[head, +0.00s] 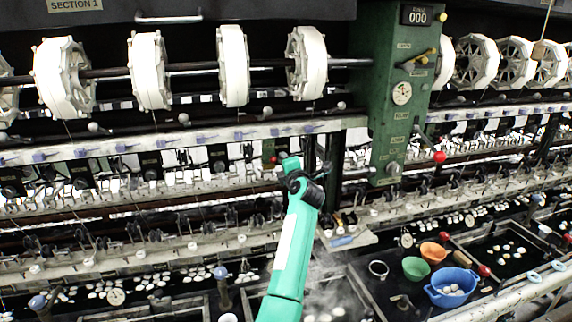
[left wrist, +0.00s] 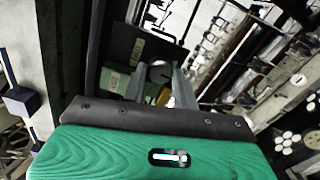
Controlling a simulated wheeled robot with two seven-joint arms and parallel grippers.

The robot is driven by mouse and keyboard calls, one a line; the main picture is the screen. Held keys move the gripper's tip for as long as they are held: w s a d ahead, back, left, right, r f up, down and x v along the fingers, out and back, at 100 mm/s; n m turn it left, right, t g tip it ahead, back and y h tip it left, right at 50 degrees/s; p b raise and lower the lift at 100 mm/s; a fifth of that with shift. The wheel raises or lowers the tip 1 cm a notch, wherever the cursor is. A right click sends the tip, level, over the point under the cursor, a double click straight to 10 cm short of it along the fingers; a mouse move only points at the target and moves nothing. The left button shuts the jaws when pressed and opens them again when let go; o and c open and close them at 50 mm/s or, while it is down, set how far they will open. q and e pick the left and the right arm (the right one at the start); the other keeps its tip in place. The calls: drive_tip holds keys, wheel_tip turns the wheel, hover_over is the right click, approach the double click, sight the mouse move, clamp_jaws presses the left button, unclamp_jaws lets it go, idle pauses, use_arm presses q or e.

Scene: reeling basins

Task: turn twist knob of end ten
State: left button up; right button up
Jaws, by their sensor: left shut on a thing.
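My left arm reaches up from the bottom middle of the head view. Its dark gripper (head: 318,170) is at the machine, just below the blue-tabbed rail and left of the green post. In the left wrist view the gripper (left wrist: 160,82) is shut around a small pale rounded piece (left wrist: 158,71), which looks like the twist knob. The gripper and wrist hide it in the head view. I cannot read which end it belongs to. A small green box with a pale label (left wrist: 114,80) sits beside the fingers. My right gripper is not in view.
The green post (head: 402,100) carries a counter reading 000, a dial and levers. White reels (head: 233,65) hang on a shaft above. Steaming basins with cocoons lie below. A blue bowl (head: 451,287), a green bowl (head: 416,268) and an orange bowl (head: 433,252) stand at lower right.

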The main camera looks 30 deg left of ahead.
use_arm(q)
drive_tip(key=o, duration=1)
drive_tip(key=shift+a, duration=0.1)
drive_tip(key=b+v, duration=0.6)
drive_tip(key=v, duration=0.7)
drive_tip(key=shift+s+d, duration=0.25)
